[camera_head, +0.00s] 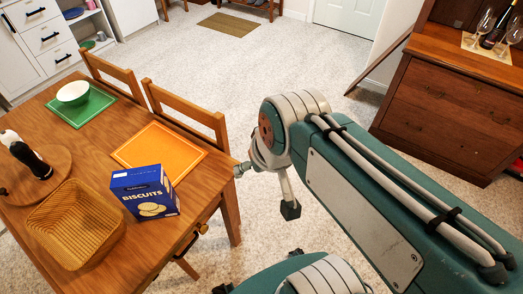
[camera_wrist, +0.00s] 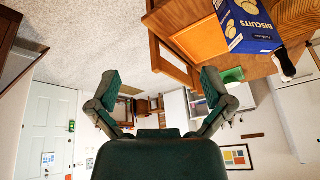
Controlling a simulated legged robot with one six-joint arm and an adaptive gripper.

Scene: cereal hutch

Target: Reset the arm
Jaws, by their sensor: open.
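My gripper (camera_head: 265,190) hangs in the air just right of the dining table in the head view, with the arm reaching in from the lower right. In the wrist view my gripper (camera_wrist: 161,82) has its two fingers spread wide, with nothing between them. The blue biscuits box (camera_head: 145,191) stands on the table near its right edge, apart from my gripper. The box also shows at the top right of the wrist view (camera_wrist: 245,25), which looks upside down.
The wooden table (camera_head: 50,150) holds an orange placemat (camera_head: 160,148), a wicker basket (camera_head: 75,222), a white bowl (camera_head: 73,93) on a green mat and a dark bottle-like item (camera_head: 28,158). Two chairs stand behind it. A wooden hutch (camera_head: 440,110) is at right. Carpet between is clear.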

